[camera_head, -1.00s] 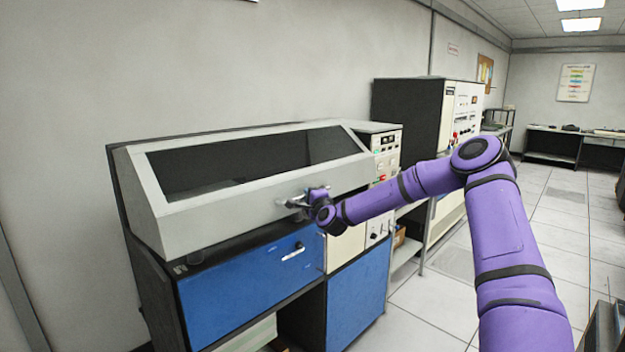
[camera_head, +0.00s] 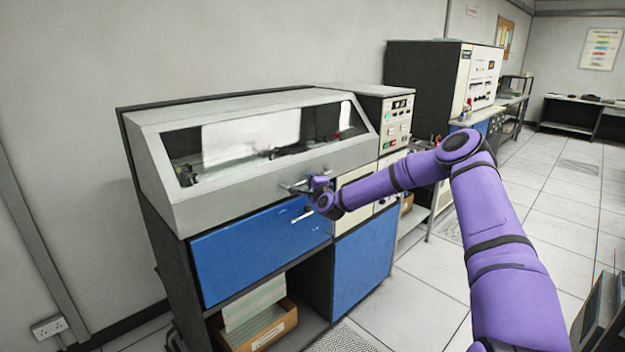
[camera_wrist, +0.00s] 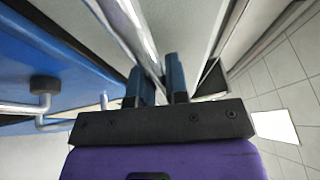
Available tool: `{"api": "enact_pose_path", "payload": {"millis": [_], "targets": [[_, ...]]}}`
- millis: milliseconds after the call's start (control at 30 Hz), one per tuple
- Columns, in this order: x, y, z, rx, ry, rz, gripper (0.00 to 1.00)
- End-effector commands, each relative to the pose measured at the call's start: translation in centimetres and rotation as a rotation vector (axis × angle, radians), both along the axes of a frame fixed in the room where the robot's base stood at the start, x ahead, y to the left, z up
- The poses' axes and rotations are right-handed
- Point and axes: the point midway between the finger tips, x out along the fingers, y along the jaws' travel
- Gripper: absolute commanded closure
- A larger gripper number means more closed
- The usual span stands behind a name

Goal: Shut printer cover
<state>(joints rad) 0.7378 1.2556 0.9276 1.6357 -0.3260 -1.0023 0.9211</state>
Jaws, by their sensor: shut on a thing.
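The printer cover (camera_head: 215,205) is a grey sloped hood with a long window at the left of the head view. Its front lower edge lies low, close above the blue front panel (camera_head: 255,250); I cannot tell if it is fully seated. My gripper (camera_head: 306,186) is at the cover's front, right of its middle, shut on the silver cover handle (camera_head: 288,187). In the wrist view, the two fingers (camera_wrist: 160,82) stand on either side of the handle bar (camera_wrist: 132,30). The wrist partly hides the handle in the head view.
A control panel (camera_head: 397,122) with buttons stands right of the cover. A separate metal handle (camera_head: 303,217) sits on the blue panel below my gripper. A cardboard box of paper (camera_head: 258,330) sits in the lower bay. Tiled floor at the right is open.

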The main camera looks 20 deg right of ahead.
Motion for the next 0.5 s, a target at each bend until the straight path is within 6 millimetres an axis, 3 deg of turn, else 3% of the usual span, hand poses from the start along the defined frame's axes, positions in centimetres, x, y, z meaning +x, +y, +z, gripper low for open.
{"api": "enact_pose_path", "payload": {"millis": [133,167,200,500], "targets": [[-0.04,-0.08,-0.77,0.000,0.015,0.001,1.00],[-0.05,-0.07,-0.80,0.001,0.015,0.001,0.81],[-0.06,-0.06,-0.81,0.000,0.016,0.001,0.75],[-0.09,0.00,-0.68,0.000,0.013,0.002,0.75]]}}
